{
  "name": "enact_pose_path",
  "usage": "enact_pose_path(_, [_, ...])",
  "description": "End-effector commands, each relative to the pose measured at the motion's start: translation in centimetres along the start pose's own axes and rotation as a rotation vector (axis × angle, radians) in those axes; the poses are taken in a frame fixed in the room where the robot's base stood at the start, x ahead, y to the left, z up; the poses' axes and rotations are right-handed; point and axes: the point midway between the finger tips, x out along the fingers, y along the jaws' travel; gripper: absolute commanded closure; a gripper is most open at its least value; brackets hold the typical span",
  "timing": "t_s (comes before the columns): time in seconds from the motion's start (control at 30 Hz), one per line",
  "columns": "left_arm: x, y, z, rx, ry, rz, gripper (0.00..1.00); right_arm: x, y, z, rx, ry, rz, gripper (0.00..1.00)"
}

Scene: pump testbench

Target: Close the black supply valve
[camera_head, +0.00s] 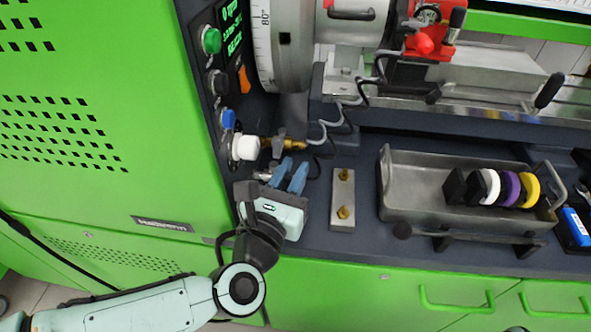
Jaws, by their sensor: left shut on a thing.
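A small valve with a dark grey lever (278,143) sits on a brass fitting (295,143) beside the control panel, and I take it to be the black supply valve. My left gripper (292,168) comes up from below with its blue fingers at this valve. It is shut on the valve's handle, though the fingers hide most of the contact. The lever's exact angle is hard to read. My right gripper is not in view.
A white round knob (245,148) is close on the left, on the panel. Grey hoses (335,120) run up to the right. A metal plate with two brass fittings (343,200) lies right of the gripper. A metal tray (410,205) holds coloured rings (508,188).

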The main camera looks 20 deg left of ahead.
Motion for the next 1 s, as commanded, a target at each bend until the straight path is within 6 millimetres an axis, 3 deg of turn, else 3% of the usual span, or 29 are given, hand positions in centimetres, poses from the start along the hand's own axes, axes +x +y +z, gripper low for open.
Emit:
enact_pose_path(0.63, [-0.12, 0.06, -0.05, -0.001, 0.001, -0.05, 1.0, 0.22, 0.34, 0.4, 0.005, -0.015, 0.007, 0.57])
enact_pose_path(0.67, [-0.12, 0.06, -0.05, -0.001, 0.001, -0.049, 0.73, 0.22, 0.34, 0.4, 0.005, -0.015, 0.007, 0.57])
enact_pose_path(0.7, [-0.11, 0.06, -0.05, -0.001, 0.001, -0.049, 0.6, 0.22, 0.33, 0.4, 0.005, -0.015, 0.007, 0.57])
enact_pose_path(1.0, [-0.1, 0.07, -0.03, -0.001, 0.001, -0.049, 0.58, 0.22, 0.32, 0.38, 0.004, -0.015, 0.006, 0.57])
